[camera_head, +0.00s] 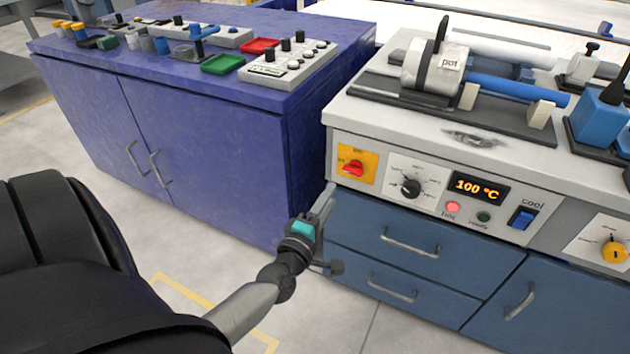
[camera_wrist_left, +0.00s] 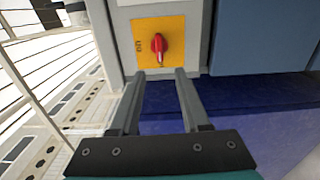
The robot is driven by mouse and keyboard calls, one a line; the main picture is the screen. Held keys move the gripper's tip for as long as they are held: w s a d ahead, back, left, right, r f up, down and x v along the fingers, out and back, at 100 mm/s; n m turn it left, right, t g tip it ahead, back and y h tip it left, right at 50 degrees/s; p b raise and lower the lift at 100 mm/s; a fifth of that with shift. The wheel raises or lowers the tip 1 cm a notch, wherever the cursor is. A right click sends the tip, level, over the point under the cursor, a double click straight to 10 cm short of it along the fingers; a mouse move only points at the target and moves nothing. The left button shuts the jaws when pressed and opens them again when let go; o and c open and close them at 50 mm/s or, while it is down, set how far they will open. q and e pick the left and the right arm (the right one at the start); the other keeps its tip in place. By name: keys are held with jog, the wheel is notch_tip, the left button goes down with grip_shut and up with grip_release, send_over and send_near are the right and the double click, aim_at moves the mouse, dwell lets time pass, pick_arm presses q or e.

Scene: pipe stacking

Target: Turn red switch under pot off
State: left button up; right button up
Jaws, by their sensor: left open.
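The red switch (camera_head: 353,168) sits on a yellow plate (camera_head: 346,178) at the left end of the front panel, below the pot (camera_head: 434,68). In the left wrist view the red switch (camera_wrist_left: 158,44) shows as a narrow knob standing along the picture's height, with a small dark label beside it. My left gripper (camera_head: 328,196) is open and empty, just below and left of the switch. In the left wrist view its two fingers (camera_wrist_left: 160,72) point at the yellow plate, with the switch just beyond the tips and between their lines. Contact cannot be seen.
The same panel carries a black dial (camera_head: 411,187), a display (camera_head: 477,187) reading 100 °C, and a blue cool switch (camera_head: 522,217). Blue drawers (camera_head: 400,250) with handles lie below. A purple cabinet (camera_head: 215,130) stands at left, bearing small parts. Open floor lies in front.

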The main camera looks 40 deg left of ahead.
pick_arm(q)
jog(key=p+v, duration=0.1)
jog(key=v, duration=0.5)
jog(key=shift+s, duration=0.25)
pick_arm(e)
jog(key=f, duration=0.2)
jog(key=shift+s+f+g, duration=0.3)
jog(key=shift+f, duration=0.1)
